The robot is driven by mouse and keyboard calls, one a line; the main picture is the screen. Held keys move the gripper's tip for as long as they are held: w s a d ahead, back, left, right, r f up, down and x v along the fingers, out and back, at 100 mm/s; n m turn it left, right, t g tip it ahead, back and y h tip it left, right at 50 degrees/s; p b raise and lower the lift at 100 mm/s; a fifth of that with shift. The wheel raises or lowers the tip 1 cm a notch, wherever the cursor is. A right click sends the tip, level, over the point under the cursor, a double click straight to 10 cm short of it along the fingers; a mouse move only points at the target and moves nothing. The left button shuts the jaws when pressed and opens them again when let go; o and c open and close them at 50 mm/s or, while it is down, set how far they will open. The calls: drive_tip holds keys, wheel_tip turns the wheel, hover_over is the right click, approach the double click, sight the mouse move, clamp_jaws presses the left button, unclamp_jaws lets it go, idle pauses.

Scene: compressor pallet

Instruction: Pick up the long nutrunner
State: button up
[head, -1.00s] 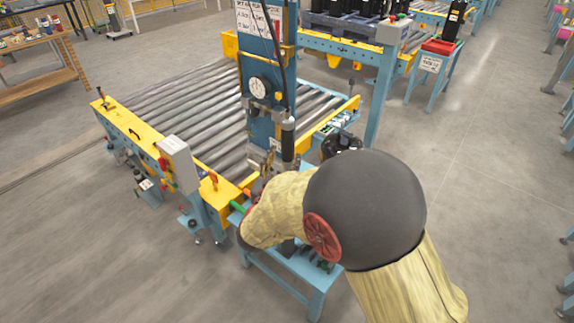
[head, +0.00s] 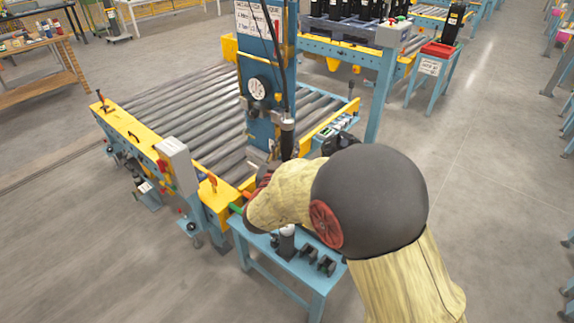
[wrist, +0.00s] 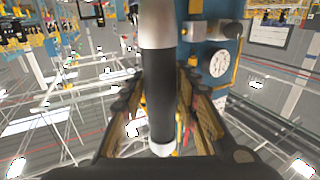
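The long nutrunner (head: 288,132) hangs upright beside the blue column, black with a silver collar. In the wrist view its dark body and pale lower end (wrist: 161,105) stand upright between the fingers of my gripper (wrist: 160,85). One finger is on each side, close to the body. I cannot tell whether the pads touch it.
The blue column with a round dial (head: 259,88) stands just behind the tool. A roller conveyor (head: 190,105) lies to the left. A small blue bench (head: 318,283) with black holders (head: 317,255) is below.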

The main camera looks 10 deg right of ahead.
drive_tip(key=c, duration=0.6)
clamp_jaws()
drive_tip(key=shift+r, duration=0.25)
